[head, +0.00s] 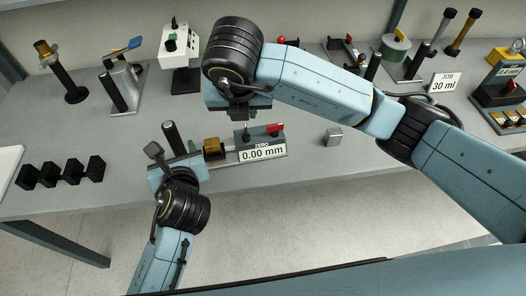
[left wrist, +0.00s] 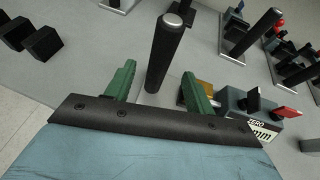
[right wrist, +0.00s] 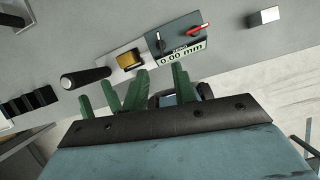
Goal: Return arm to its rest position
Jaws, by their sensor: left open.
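My left arm comes in from the bottom left in the head view. Its gripper (head: 180,158) is at the front of the bench, beside the gauge. In the left wrist view the green fingers (left wrist: 158,85) are apart, with a black post (left wrist: 165,50) standing beyond the gap. The gauge (head: 262,145) reads 0.00 mm and also shows in the right wrist view (right wrist: 183,42). My right arm reaches in from the right above the bench.
Several black blocks (head: 62,172) stand at the left of the bench (head: 115,200). A small metal cube (head: 333,136) lies right of the gauge. Posts, a white device (head: 180,45) and a JOB 30 ml sign (head: 444,82) line the back. Floor is clear in front.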

